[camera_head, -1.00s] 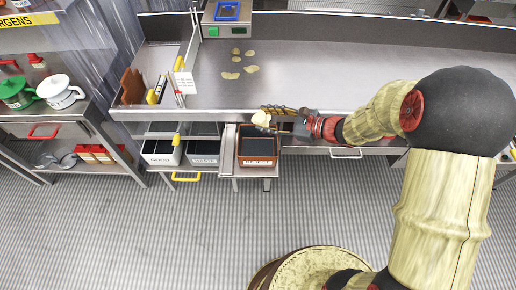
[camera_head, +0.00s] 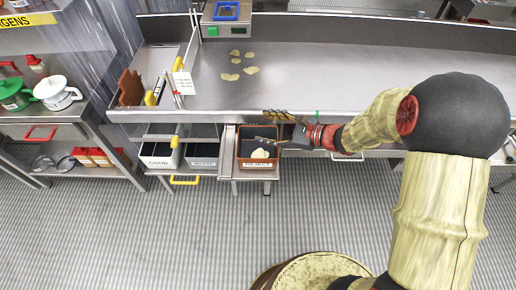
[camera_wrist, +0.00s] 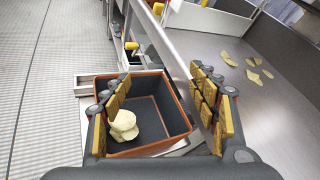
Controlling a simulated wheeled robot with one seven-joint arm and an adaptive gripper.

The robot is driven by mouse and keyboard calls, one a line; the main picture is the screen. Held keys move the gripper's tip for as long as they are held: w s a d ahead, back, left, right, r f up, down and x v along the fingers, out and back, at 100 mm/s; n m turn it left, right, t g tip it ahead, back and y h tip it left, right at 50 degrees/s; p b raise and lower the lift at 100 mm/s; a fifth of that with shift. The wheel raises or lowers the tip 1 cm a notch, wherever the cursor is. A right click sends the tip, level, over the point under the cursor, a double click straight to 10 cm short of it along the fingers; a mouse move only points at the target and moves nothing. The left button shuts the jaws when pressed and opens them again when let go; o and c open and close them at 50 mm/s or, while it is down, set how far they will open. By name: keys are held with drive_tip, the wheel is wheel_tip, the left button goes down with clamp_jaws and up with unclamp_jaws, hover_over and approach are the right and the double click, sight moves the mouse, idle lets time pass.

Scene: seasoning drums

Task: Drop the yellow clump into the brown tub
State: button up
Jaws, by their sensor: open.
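The yellow clump (camera_head: 260,154) is a pale, lumpy piece inside the brown tub (camera_head: 241,160), near its front in the head view. In the wrist view the clump (camera_wrist: 124,125) shows at the left side of the tub (camera_wrist: 190,123), close to my left finger pad. The tub has a brown rim, dark inner floor and a "REJECT" label on its front. My gripper (camera_head: 270,143) is over the tub. In the wrist view my gripper (camera_wrist: 160,112) has its padded fingers wide apart, with nothing held between them. Whether the clump rests fully on the floor is hard to tell.
Several yellow chips (camera_head: 236,66) lie on the steel worktop (camera_head: 320,75) behind. A scale (camera_head: 226,30) stands at the back. Bins, one labelled "GOOD" (camera_head: 160,162), sit left of the tub. The worktop's front edge runs close behind the tub.

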idle(0.3)
drive_tip(key=v, duration=1.2)
drive_tip(key=s+d+f+n+g+h, duration=0.25)
drive_tip(key=s+n+g+h, duration=0.35)
drive_tip(key=s+n, duration=0.65)
drive_tip(key=s+d+r+n+t+h, duration=0.1)
drive_tip(key=s+r+n+t+h, duration=0.1)
drive_tip(key=r, duration=0.5)
drive_tip(key=s+d+r+n+t+h, duration=0.1)
drive_tip(key=s+r+n+h, duration=0.3)
drive_tip(key=r, duration=0.4)
drive_tip(key=shift+s+r+n+t, duration=0.3)
drive_tip(key=shift+s+n+t, duration=0.5)
drive_tip(key=shift+s, duration=0.2)
